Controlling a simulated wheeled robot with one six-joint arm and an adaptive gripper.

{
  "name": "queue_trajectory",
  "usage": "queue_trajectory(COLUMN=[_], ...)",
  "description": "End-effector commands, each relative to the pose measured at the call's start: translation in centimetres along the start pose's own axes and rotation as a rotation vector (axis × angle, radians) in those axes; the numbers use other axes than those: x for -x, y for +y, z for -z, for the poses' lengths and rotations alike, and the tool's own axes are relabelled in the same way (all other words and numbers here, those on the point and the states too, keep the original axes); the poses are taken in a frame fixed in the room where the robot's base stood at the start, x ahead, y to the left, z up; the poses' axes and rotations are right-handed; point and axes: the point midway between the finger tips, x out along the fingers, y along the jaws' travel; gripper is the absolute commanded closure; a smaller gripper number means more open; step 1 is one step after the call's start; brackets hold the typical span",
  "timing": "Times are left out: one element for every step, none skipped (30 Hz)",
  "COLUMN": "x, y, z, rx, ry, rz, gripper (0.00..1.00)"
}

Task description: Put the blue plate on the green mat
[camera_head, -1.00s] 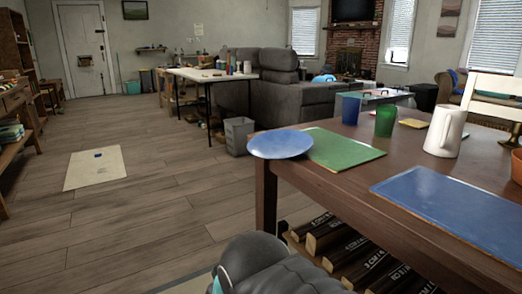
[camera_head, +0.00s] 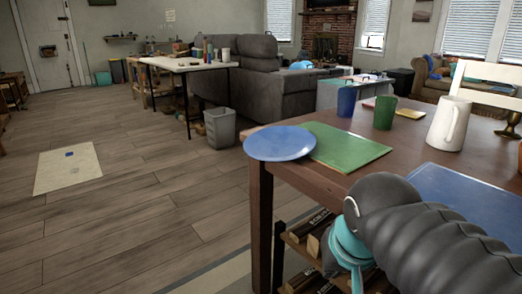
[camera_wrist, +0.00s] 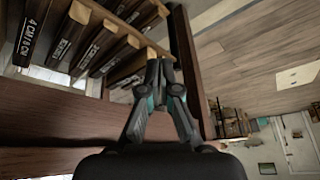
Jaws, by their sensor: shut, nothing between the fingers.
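The blue plate (camera_head: 281,143) sits at the left corner of the wooden table, and part of it sticks out past the table's edge. The green mat (camera_head: 345,147) lies flat beside it, and the plate's right rim meets or overlaps the mat's left edge. My arm shows at the lower right of the head view, in front of the table, with its end hidden there. In the wrist view my gripper (camera_wrist: 163,72) is shut and empty, near the table's underside and shelf. The plate and mat do not show in the wrist view.
The wooden table (camera_head: 410,137) also holds a blue mat (camera_head: 450,190), a white pitcher (camera_head: 449,124), a green cup (camera_head: 385,112) and a blue cup (camera_head: 346,101). A grey bin (camera_head: 220,127) stands on the floor, which is open to the left.

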Motion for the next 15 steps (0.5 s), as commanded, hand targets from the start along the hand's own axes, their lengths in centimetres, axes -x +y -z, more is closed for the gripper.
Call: queue_trajectory(x=[1.3,1.9,2.7,3.3,3.8,4.4,4.9,5.3,5.8,6.1,6.5,6.9,7.2,7.4,7.8], y=[-0.9,-1.5,-2.2,-2.7,-3.3,-4.1,-4.8,-5.4,-6.3,-7.0,-7.8,-8.8,-9.7,-10.6,-11.7], z=[2.3,3.4,5.0,6.1,7.3,8.7,9.8,10.9,12.3,13.3,14.2,15.5,16.4,17.3,18.4], rx=[-0.029,-0.052,-0.087,-0.114,-0.140,-0.176,-0.201,-0.229,-0.265,-0.293,-0.319,-0.355,-0.384,-0.411,-0.449], ry=[-0.021,-0.034,-0.049,-0.061,-0.071,-0.085,-0.094,-0.103,-0.114,-0.122,-0.129,-0.136,-0.140,-0.143,-0.147], rz=[-0.003,-0.008,-0.017,-0.024,-0.032,-0.045,-0.054,-0.065,-0.081,-0.093,-0.105,-0.123,-0.136,-0.148,-0.168], gripper=[1.00,1.00,1.00,1.00,1.00,1.00,1.00,1.00,1.00,1.00,1.00,1.00,1.00,1.00,1.00])
